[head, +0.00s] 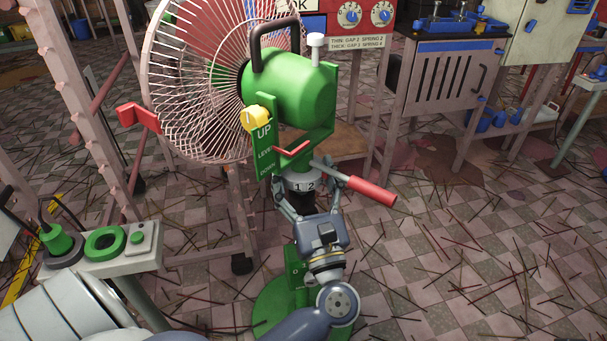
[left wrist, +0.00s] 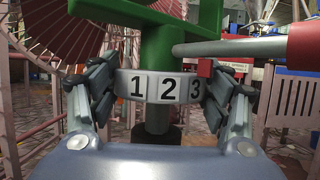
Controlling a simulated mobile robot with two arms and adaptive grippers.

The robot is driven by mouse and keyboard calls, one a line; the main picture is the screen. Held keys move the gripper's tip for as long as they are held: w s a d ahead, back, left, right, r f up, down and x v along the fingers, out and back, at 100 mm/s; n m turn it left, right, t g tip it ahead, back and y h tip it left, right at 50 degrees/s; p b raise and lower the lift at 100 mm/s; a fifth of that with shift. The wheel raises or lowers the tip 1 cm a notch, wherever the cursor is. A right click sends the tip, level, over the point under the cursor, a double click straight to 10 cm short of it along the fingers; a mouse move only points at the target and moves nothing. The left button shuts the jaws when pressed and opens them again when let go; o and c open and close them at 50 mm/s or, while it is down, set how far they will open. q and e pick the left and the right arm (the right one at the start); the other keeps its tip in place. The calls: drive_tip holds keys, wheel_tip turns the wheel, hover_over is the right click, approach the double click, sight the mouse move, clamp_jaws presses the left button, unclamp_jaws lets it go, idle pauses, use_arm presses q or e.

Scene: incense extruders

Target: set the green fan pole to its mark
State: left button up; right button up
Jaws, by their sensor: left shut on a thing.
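The green fan (head: 290,88) has a wire cage and stands on a pole above a round green base (head: 268,306). A white collar with black numbers (head: 303,185) rings the pole below the fan's yoke. My left gripper (head: 305,195) is shut around this collar, with a finger on each side. In the left wrist view the collar (left wrist: 165,87) shows 1, 2 and 3, and a small red pointer (left wrist: 204,68) sits just above the 3. A grey lever with a red handle (head: 372,191) sticks out to the right above the collar. My gripper and arm hide much of the lower pole.
A pink rack (head: 78,110) stands on the left. A small panel (head: 135,262) with green parts is at the lower left. A control board with blue dials (head: 350,16) and a pink cabinet (head: 445,90) stand behind. Thin sticks litter the open tiled floor (head: 450,250) at right.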

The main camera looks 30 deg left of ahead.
use_arm(q)
drive_tip(key=shift+f, duration=0.4)
drive_tip(key=o, duration=1.5)
drive_tip(key=shift+r, duration=0.1)
drive_tip(key=v, duration=1.2)
drive_tip(key=shift+r, duration=0.2)
